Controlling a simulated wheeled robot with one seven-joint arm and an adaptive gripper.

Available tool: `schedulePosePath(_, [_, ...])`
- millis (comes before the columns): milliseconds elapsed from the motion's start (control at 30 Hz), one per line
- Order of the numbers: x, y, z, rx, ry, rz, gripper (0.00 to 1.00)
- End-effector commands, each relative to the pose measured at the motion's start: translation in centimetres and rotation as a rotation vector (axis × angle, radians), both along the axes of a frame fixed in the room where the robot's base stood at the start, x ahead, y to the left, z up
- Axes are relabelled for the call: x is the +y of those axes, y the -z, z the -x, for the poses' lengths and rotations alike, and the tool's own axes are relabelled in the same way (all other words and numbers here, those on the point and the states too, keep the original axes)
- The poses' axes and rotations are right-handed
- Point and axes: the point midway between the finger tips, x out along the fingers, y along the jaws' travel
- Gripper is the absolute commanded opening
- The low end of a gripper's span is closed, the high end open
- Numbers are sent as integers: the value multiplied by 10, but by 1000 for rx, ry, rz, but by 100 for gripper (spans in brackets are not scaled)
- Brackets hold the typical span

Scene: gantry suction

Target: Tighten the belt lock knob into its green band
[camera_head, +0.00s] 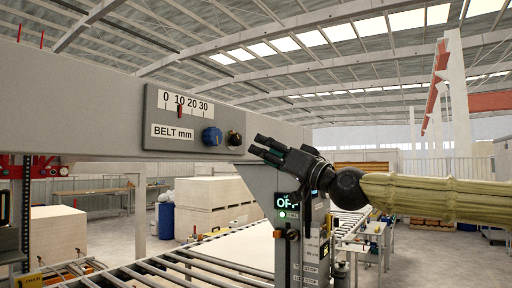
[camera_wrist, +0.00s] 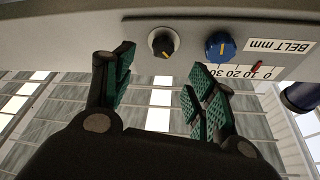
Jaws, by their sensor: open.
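The belt panel (camera_head: 165,140) is a grey plate on a beam, with a "BELT mm" label and a 0–30 scale (camera_head: 185,104). The scale's red pointer (camera_head: 179,111) stands near 10. A blue knob (camera_head: 212,136) sits right of the label, and a small black knob (camera_head: 234,138) sits at the panel's right end. In the wrist view the black knob (camera_wrist: 162,44) has a yellowish mark and a pale surround; I cannot make out a green band. The blue knob (camera_wrist: 220,46) is beside it. My gripper (camera_head: 258,146) is open and empty, just right of the black knob; its green-padded fingers (camera_wrist: 158,75) are apart from it.
Below my gripper stands a control post with a display (camera_head: 287,200) that seems to read OFF and a green light. A roller conveyor (camera_head: 165,270) runs beneath the beam. Pale stacked boxes (camera_head: 215,195) stand behind. Air around my gripper is open.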

Motion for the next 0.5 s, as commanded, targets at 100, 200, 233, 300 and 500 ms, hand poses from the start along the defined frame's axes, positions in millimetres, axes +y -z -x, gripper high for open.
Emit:
schedulePosePath(100, [-11,4,9,-1,1,0,56])
schedulePosePath(200, [-16,7,14,-1,1,0,56])
schedulePosePath(233, [-17,8,15,-1,1,0,56])
schedulePosePath(300, [-18,9,17,-1,1,0,56])
schedulePosePath(500, [-20,10,18,-1,0,1,56])
